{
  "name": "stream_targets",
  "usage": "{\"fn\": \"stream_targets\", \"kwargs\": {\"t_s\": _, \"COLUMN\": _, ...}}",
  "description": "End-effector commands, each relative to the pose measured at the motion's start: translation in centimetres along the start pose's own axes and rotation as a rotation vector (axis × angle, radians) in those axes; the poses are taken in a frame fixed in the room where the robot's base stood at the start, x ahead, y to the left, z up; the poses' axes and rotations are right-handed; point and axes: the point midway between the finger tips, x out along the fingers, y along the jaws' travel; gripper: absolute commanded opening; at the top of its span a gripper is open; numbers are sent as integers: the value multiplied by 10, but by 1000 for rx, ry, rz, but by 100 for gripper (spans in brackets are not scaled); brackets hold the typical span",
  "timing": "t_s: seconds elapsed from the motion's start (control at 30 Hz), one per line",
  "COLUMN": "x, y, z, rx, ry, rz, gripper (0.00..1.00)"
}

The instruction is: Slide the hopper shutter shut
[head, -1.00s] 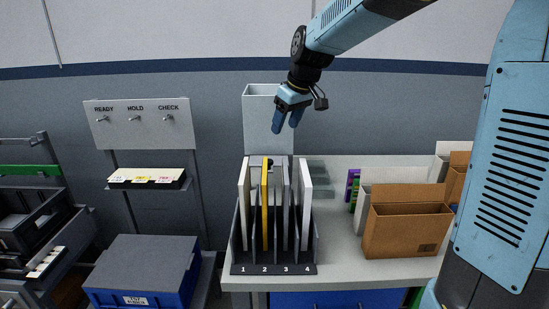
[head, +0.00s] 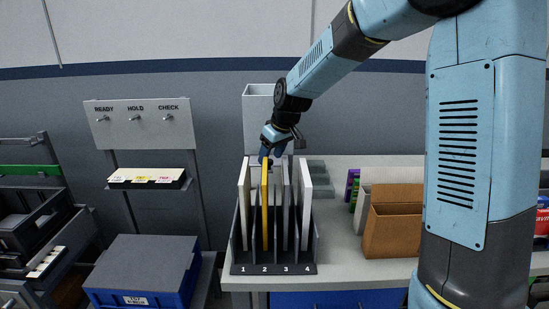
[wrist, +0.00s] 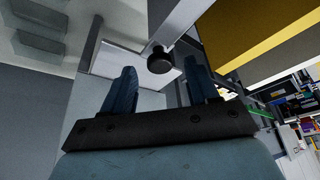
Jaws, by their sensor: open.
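The hopper (head: 258,104) is a tall light grey box at the back of the bench, behind the slotted rack. My gripper (head: 267,156) is low in front of it, just above the top of the yellow board in slot 2. In the wrist view a black round knob (wrist: 160,61) sits on a light grey bar, which looks like part of the shutter (wrist: 178,25). My gripper (wrist: 160,66) is open, with the knob between or just beyond its two fingertips. I cannot tell whether either finger touches it. In the head view my gripper hides the knob.
The rack (head: 274,269), numbered 1 to 4, holds upright white, yellow (head: 265,205) and grey boards close below my gripper. A cardboard box (head: 392,225) stands to the right. The bench top (head: 340,240) between them is clear.

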Motion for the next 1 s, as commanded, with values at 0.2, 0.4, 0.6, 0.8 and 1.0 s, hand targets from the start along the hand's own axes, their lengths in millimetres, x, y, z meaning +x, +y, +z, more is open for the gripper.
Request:
{"fn": "stream_targets", "kwargs": {"t_s": 0.2, "x": 14, "y": 0, "z": 0, "rx": 1, "ry": 0, "rz": 0, "gripper": 59}}
{"fn": "stream_targets", "kwargs": {"t_s": 0.4, "x": 16, "y": 1, "z": 0, "rx": 1, "ry": 0, "rz": 1, "gripper": 59}}
{"fn": "stream_targets", "kwargs": {"t_s": 0.6, "x": 15, "y": 1, "z": 0, "rx": 1, "ry": 0, "rz": 1, "gripper": 50}}
{"fn": "stream_targets", "kwargs": {"t_s": 0.8, "x": 15, "y": 1, "z": 1, "rx": 2, "ry": 0, "rz": 1, "gripper": 30}}
{"fn": "stream_targets", "kwargs": {"t_s": 1.0, "x": 15, "y": 1, "z": 1, "rx": 2, "ry": 0, "rz": 1, "gripper": 11}}
